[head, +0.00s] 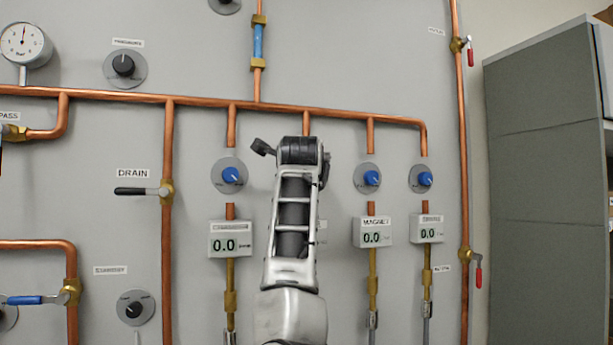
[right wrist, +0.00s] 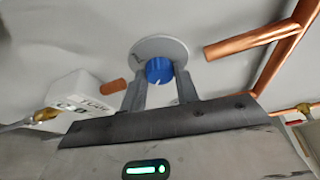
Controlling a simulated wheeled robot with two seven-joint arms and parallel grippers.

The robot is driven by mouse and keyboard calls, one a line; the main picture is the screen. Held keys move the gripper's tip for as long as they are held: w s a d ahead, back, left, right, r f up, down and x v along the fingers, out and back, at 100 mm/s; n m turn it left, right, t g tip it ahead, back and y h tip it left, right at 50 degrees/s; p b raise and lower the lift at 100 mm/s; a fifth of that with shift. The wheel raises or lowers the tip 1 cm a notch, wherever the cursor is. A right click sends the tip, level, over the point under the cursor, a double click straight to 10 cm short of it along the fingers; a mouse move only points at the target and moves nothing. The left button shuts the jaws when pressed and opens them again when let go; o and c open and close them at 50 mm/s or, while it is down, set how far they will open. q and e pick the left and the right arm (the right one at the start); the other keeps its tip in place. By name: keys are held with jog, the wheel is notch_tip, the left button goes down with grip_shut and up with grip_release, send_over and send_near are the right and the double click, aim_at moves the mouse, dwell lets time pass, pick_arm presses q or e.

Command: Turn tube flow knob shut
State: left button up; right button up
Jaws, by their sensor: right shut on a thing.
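The tube flow knob (right wrist: 158,70) is a small blue knob on a round grey plate (right wrist: 157,46) on the wall panel, seen in the right wrist view. My right gripper (right wrist: 160,82) is shut on it, one finger on each side. A white readout box (right wrist: 88,95), which seems to read TUBE, sits to the left of the knob. In the head view my right arm (head: 293,240) rises up the middle and hides this knob and most of its readout. The knob's pointer direction is unclear. My left gripper is in neither view.
Similar blue knobs stand left (head: 230,175) and right (head: 367,178) of my arm, with another (head: 420,179) farther right. Copper pipes (head: 200,102) run above them. A black-handled drain valve (head: 140,190) is to the left. A grey cabinet (head: 548,180) stands at the far right.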

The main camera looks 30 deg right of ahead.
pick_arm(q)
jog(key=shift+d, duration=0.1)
pick_arm(e)
jog(key=shift+f, duration=0.1)
jog(key=o, duration=1)
jog(key=shift+d, duration=0.1)
jog(key=shift+c, duration=0.2)
pick_arm(q)
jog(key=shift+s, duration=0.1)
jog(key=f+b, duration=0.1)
jog(key=b, duration=0.1)
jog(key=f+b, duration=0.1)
jog(key=b, duration=0.2)
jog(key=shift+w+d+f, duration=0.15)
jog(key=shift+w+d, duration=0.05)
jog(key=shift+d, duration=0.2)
pick_arm(e)
jog(key=v, duration=1.6)
jog(key=shift+r, duration=0.25)
